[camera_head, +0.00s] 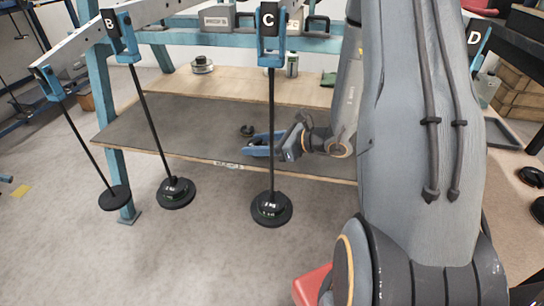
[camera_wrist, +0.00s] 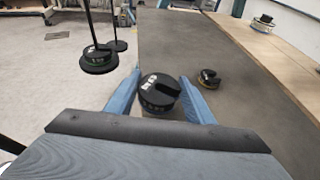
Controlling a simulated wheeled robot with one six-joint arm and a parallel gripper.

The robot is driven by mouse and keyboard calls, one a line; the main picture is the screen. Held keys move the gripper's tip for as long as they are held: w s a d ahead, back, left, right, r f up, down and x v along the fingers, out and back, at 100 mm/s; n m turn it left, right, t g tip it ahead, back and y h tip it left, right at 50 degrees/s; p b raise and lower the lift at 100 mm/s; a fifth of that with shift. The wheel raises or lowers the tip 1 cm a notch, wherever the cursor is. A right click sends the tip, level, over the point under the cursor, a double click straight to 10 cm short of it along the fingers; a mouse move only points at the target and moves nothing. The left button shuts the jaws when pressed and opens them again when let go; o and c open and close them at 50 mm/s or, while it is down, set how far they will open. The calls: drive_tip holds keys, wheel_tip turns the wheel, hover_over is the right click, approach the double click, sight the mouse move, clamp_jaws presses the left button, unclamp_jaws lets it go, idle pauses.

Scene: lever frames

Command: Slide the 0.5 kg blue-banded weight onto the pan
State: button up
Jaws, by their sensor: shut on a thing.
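My gripper (camera_head: 262,147) is low over the dark mat at the middle of the head view. The held weight is not clear in the head view. Hanger pans hang on rods: an empty-looking one (camera_head: 114,198) at the left, one under B (camera_head: 176,195) and one under C (camera_head: 271,210), both with black weights on them.
A smaller loose weight (camera_wrist: 209,78) lies on the dark mat (camera_head: 135,130), right of my fingers in the wrist view. The blue frame post (camera_head: 105,100) and beam stand at the left. A round metal item (camera_head: 202,65) is on the wooden shelf.

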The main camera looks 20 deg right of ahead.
wheel_tip(320, 180, up, 3)
drive_tip(key=n+g+y, duration=0.1)
drive_tip(key=n+g, duration=0.1)
hover_over(239, 151)
drive_tip(key=shift+f, duration=0.15)
drive_tip(key=shift+f+b, duration=2.45)
drive_tip(key=shift+f, duration=0.5)
drive_tip(key=shift+f, duration=0.45)
drive_tip(key=o, duration=1.4)
drive_tip(key=shift+o, duration=0.2)
